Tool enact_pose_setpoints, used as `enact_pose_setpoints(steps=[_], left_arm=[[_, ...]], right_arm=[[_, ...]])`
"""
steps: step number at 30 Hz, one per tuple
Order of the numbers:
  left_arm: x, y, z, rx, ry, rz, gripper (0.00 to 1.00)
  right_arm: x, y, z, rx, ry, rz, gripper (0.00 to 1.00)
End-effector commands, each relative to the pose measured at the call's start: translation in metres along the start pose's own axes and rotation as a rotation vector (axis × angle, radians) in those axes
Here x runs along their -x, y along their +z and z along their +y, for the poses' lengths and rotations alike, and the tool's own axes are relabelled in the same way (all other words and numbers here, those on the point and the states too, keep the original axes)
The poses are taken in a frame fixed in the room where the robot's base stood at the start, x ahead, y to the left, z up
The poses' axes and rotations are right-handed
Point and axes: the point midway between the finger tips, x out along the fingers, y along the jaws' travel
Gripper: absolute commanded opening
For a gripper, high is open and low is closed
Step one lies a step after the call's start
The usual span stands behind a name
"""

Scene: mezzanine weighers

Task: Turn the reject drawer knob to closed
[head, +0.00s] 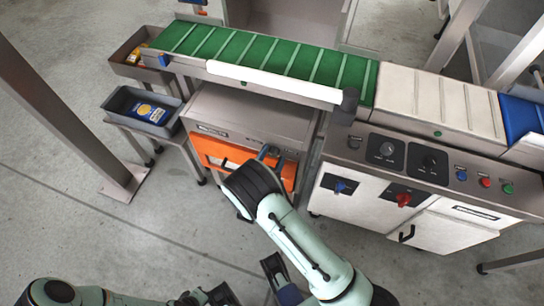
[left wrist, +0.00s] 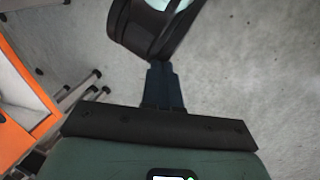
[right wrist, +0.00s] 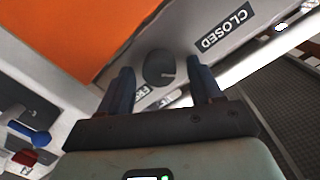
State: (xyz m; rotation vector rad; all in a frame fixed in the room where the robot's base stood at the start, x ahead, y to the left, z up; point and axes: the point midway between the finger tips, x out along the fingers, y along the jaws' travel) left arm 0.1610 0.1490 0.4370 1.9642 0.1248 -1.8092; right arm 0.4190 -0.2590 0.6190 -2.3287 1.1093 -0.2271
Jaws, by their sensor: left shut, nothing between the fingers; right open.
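The reject drawer knob (right wrist: 158,68) is a dark round knob on a pale panel beside an orange front (right wrist: 70,35) in the right wrist view. A CLOSED label (right wrist: 225,30) is to its right, and a second, partly hidden label (right wrist: 146,94) is below it. My right gripper (right wrist: 160,66) is open, with one finger on each side of the knob in the picture; I cannot tell whether they touch it. My left gripper (left wrist: 163,68) is shut and empty, low beside my right arm.
A conveyor with a green belt (head: 270,52) runs above the drawer cabinet (head: 255,112). A control panel (head: 430,160) with knobs and buttons is to the right. Grey trays (head: 112,102) on stands are to the left. A metal post (head: 60,105) stands at far left.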

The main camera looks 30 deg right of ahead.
Motion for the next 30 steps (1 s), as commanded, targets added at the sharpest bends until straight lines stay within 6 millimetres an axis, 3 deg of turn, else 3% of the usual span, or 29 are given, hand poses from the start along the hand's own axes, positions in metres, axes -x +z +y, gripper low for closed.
enact_pose_setpoints(steps=[5,19,24,30], left_arm=[[0.003,0.003,0.001,-0.001,0.001,-0.008,0.0],[0.016,0.021,0.005,-0.005,0.003,-0.061,0.0],[0.017,0.024,0.006,-0.006,0.004,-0.069,0.0],[0.017,0.024,0.006,-0.006,0.004,-0.07,0.0]], right_arm=[[0.016,0.0,-0.001,0.0,-0.001,-0.003,0.65],[0.113,0.0,-0.001,0.002,-0.002,-0.002,0.65],[0.13,0.0,0.0,0.001,-0.001,-0.002,0.65],[0.134,0.0,0.0,0.001,0.0,0.001,0.65]])
